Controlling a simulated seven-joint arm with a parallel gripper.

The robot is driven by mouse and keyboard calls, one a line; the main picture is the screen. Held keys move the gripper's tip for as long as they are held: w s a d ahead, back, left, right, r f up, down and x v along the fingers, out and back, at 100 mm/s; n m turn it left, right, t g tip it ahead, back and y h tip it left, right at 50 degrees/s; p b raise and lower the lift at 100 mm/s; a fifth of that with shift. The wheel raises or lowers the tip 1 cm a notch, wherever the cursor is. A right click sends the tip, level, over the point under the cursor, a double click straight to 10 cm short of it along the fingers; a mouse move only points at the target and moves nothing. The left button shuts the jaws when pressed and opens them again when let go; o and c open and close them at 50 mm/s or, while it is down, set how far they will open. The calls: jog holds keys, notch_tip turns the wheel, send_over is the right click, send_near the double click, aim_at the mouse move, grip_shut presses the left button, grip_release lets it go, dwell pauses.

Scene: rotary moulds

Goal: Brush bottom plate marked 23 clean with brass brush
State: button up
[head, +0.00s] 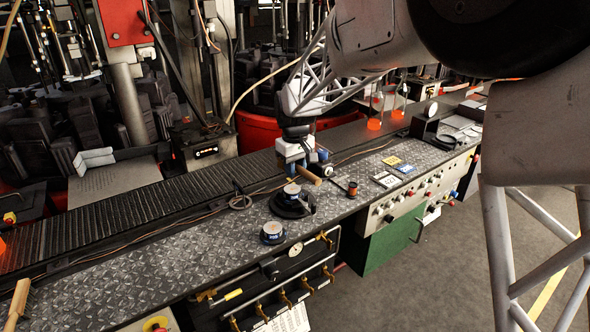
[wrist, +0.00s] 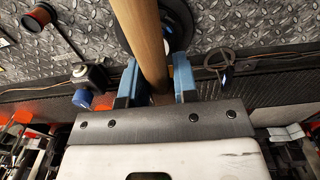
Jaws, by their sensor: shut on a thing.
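My gripper (head: 300,170) is above the middle of the diamond-plate bench. Its blue fingers (wrist: 157,75) are shut on a wooden handle (wrist: 146,35), which also shows in the head view (head: 311,176); I take it for the brass brush. Its bristles are not visible. Just below and in front of it is a round black plate (head: 288,208) with a blue-marked round piece on top. Its dark edge shows behind the handle in the wrist view (wrist: 180,22). A smaller blue-marked round piece (head: 272,232) stands nearer the front edge. I cannot read the number 23 on either.
A slatted conveyor (head: 130,210) runs behind the bench. A small dark-and-orange spool-like item (head: 352,188) and flat cards (head: 385,179) lie to the right. Glowing orange glassware (head: 375,122) stands farther right. Another wooden handle (head: 17,303) is at the left front.

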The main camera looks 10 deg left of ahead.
jog(key=shift+f, duration=3.05)
notch_tip(320, 180, down, 2)
jog(key=shift+w+d, duration=0.6)
jog(key=shift+w, duration=0.05)
jog(key=shift+c, duration=0.3)
jog(key=shift+w+d, duration=0.75)
jog(key=shift+d, duration=0.05)
jog(key=shift+s+a, duration=1.3)
jog(key=shift+s+a+r, duration=0.1)
jog(key=shift+a, duration=0.05)
jog(key=shift+r, duration=4)
jog(key=shift+f, duration=0.2)
